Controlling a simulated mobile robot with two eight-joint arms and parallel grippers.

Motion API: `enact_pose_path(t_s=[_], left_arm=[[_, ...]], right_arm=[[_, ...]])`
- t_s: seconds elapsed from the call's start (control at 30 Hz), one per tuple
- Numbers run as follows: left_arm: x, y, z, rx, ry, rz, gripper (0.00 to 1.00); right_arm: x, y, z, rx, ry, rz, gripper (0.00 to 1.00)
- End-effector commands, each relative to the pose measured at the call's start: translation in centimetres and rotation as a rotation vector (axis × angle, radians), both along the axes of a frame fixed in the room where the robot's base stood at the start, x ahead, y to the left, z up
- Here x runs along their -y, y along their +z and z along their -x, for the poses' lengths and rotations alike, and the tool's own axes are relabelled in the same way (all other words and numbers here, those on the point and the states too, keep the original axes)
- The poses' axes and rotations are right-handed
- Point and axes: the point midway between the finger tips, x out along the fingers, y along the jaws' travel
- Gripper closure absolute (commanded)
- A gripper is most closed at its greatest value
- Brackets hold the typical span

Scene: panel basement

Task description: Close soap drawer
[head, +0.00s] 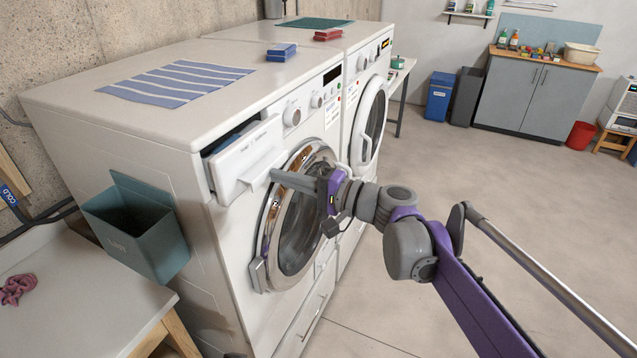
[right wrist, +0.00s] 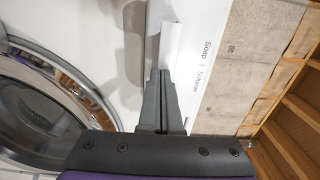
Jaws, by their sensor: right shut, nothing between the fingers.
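The soap drawer (head: 247,160) of the near washing machine (head: 150,129) stands pulled out at the upper left of its front, with a dark gap behind its face. My right gripper (head: 274,176) is shut and empty, its fingertips at the drawer's handle in the head view. In the right wrist view the shut fingers (right wrist: 161,80) point at the drawer front (right wrist: 205,75) beside the white handle. Whether they touch it I cannot tell. My left gripper is not in view.
The round door (head: 297,215) of the machine is shut, just below and right of the drawer. A second machine (head: 368,115) stands behind. A teal bin (head: 140,235) hangs on the near side. The floor at right (head: 480,190) is clear.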

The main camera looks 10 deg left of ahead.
Motion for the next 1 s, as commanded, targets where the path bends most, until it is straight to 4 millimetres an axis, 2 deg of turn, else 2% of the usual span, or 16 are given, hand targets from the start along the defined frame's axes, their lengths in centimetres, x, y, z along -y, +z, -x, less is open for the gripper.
enact_pose_path(t_s=[0.1, 0.3, 0.5, 1.0], left_arm=[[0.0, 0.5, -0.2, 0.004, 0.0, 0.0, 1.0], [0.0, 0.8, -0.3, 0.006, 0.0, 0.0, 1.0], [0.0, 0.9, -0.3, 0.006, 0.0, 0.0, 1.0], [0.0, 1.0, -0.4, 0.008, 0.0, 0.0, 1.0]], right_arm=[[-2.3, 0.1, -0.7, 0.001, 0.002, -0.001, 1.0], [-4.2, 0.0, -1.4, 0.0, 0.0, 0.0, 1.0], [-4.7, 0.0, -1.6, -0.001, -0.001, -0.001, 1.0], [-4.4, 0.2, -1.5, -0.001, 0.0, -0.003, 1.0]])
